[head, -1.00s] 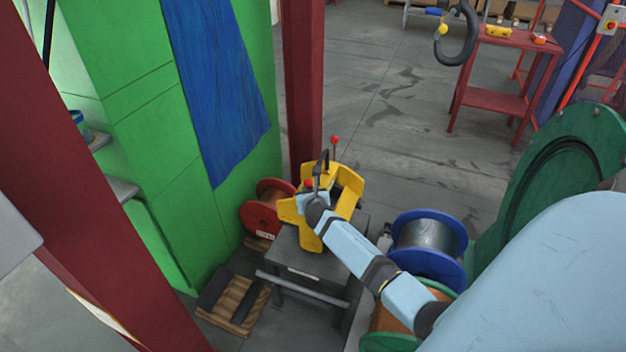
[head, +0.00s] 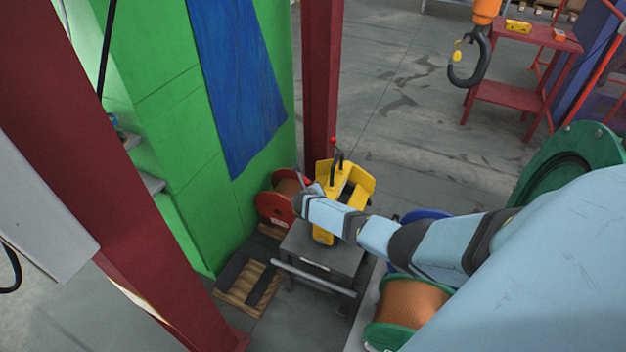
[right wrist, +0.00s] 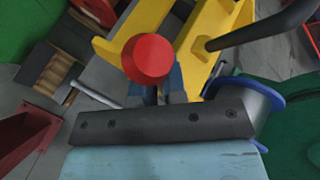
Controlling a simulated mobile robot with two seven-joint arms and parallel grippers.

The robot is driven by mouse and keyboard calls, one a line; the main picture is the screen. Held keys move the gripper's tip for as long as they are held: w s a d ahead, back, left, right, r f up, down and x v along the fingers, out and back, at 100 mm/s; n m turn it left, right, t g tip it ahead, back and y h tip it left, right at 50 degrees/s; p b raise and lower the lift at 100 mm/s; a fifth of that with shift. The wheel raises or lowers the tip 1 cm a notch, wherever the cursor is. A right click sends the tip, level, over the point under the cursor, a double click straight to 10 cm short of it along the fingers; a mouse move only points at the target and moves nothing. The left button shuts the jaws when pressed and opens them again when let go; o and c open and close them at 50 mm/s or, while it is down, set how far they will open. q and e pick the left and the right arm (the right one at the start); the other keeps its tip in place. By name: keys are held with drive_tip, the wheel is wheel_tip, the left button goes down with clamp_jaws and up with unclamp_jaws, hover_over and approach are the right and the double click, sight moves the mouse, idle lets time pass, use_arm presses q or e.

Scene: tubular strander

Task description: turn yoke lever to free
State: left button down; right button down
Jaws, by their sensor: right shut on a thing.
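The yellow yoke (head: 359,190) sits on a dark grey stand (head: 335,262) in the head view, and its yellow arms (right wrist: 200,45) fill the top of the right wrist view. The yoke lever's red ball knob (right wrist: 147,58) is large in the right wrist view. My right gripper (right wrist: 160,88) is shut on the lever just below the knob; the dark shaft shows between the blue-grey fingers. In the head view my right gripper (head: 308,190) is at the yoke's left side, and my forearm hides part of the yoke. My left gripper is out of view.
A red spool (head: 273,207) is close behind my gripper. A blue-flanged spool (head: 425,214) and a copper spool (head: 410,303) lie under my arm. A red post (head: 320,90) and green cabinet (head: 165,130) stand behind. A crane hook (head: 470,70) hangs at upper right.

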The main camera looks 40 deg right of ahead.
drive_tip(key=shift+d, duration=0.1)
idle(0.3)
drive_tip(key=c, duration=1.3)
unclamp_jaws()
drive_tip(key=shift+o, duration=0.5)
drive_tip(key=shift+f, duration=0.1)
drive_tip(key=shift+s+a+r, duration=0.15)
drive_tip(key=shift+a+r, duration=0.1)
drive_tip(key=p+v, duration=0.3)
drive_tip(key=v, duration=1)
drive_tip(key=shift+s+a, duration=0.1)
